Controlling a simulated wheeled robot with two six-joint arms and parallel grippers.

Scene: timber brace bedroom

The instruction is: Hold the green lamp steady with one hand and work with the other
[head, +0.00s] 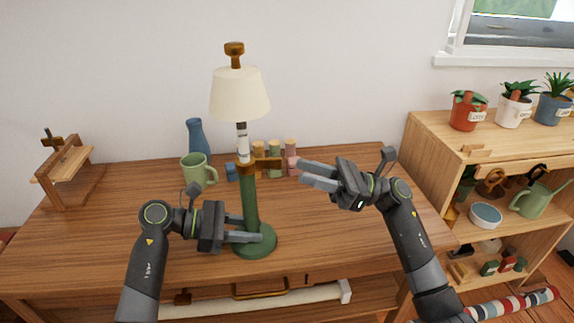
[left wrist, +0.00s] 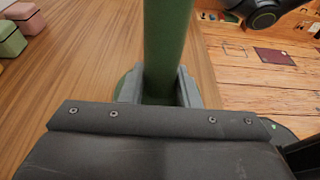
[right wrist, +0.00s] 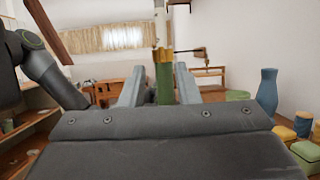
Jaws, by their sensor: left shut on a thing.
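The green lamp (head: 250,205) stands on the wooden table with a round green base, a cream shade (head: 239,95) and a brown knob on top. A brown crosspiece (head: 268,163) sticks out to the right at the top of its green post. My left gripper (head: 259,231) is shut on the post low down, just above the base; the green post (left wrist: 167,45) also stands between its fingers in the left wrist view. My right gripper (head: 303,173) is open and empty, right of the crosspiece and apart from it. The right wrist view shows the post (right wrist: 164,82) beyond its fingers.
A green mug (head: 196,171), a blue vase (head: 198,138) and several small coloured pots (head: 275,158) stand behind the lamp. A wooden stand (head: 68,170) is at the table's left. A shelf with potted plants (head: 466,110) is at the right. The table's front right is clear.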

